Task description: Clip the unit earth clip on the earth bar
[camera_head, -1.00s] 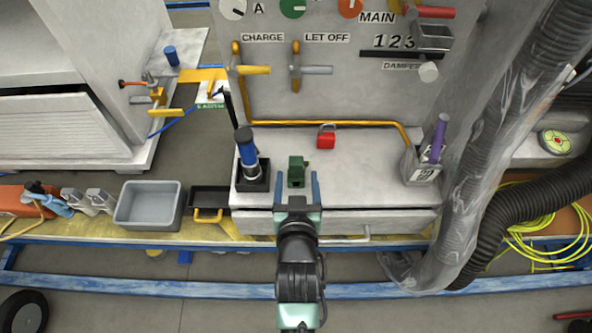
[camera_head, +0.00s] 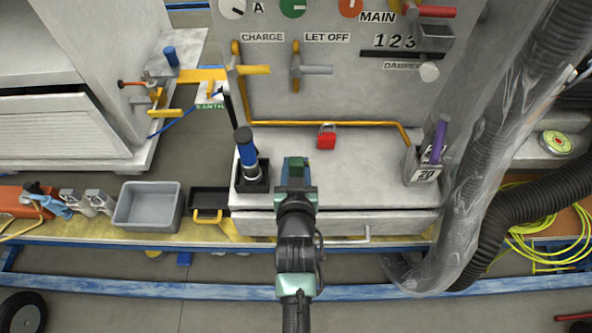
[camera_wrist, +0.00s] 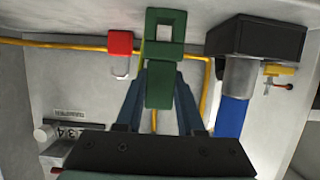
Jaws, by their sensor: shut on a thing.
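A dark green block-shaped clip with a square hole, apparently the unit earth clip (camera_head: 296,165), is between the fingers of my gripper (camera_head: 296,183) at the front of the grey bench. In the wrist view the clip (camera_wrist: 160,85) fills the gap between the blue fingers, its square hole at the top. My gripper is shut on it. I cannot tell whether it still touches the bench.
A blue-handled cylinder in a black holder (camera_head: 247,165) stands just left of my gripper. A red padlock (camera_head: 326,137) lies behind it. A purple-handled tool in a holder (camera_head: 430,160) and a thick grey hose (camera_head: 490,150) are at the right. A grey bin (camera_head: 148,208) is front left.

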